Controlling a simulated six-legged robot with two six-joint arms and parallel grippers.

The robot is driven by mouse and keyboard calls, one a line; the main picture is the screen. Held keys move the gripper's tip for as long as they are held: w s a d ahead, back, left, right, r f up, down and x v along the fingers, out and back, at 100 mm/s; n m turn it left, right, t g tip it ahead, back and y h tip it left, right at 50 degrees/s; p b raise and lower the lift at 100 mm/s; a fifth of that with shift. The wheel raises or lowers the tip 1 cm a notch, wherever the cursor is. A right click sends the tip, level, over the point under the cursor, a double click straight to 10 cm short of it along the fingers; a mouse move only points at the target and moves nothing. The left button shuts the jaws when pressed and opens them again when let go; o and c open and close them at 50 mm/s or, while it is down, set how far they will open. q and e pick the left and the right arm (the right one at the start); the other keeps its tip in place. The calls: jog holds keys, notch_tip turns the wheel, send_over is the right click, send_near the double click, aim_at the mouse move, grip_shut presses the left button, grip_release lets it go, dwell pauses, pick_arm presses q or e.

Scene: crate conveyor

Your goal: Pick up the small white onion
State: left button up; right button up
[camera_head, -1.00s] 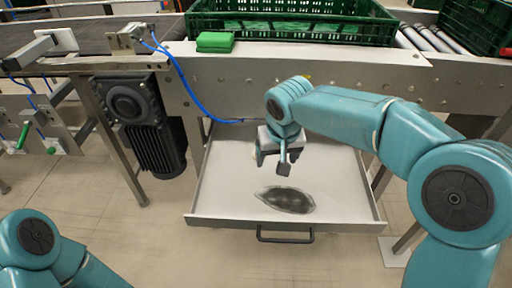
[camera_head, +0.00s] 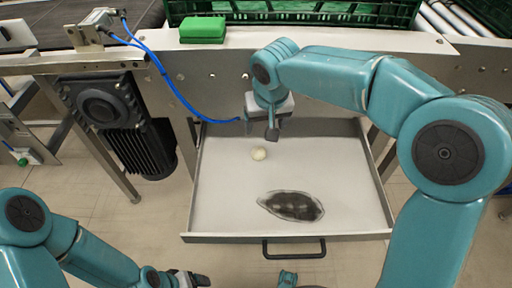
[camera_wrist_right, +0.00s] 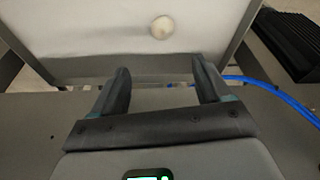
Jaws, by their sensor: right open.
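The small white onion (camera_head: 259,154) lies on the floor of an open pale drawer (camera_head: 228,237), toward its back and left of its middle. It also shows in the right wrist view (camera_wrist_right: 162,27), beyond the fingertips. My right gripper (camera_head: 260,132) is open and empty, over the back of the drawer, just behind the onion in the picture and apart from it. In the right wrist view its two dark fingers (camera_wrist_right: 160,72) stand apart with nothing between them. My left gripper (camera_head: 190,279) is partly in view at the bottom edge; its jaws are unclear.
A dark oval thing (camera_head: 292,206) lies in the drawer in front of the onion. The drawer has low walls and a dark front handle (camera_head: 294,249). The conveyor frame (camera_head: 330,66) stands behind, with a green block (camera_head: 203,29) and a green crate (camera_head: 290,17). A blue hose (camera_head: 167,84) hangs at left.

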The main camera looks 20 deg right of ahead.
jog(key=b, duration=0.3)
send_near(259, 151)
jog(key=x, duration=0.5)
jog(key=shift+w+d, duration=0.2)
jog(key=shift+d, duration=0.15)
jog(key=x, duration=0.2)
jog(key=b+x, duration=0.2)
jog(key=x, duration=0.1)
jog(key=shift+a+f, duration=0.3)
jog(key=shift+f, duration=0.1)
jog(key=shift+r, duration=0.15)
jog(key=c, duration=1.1)
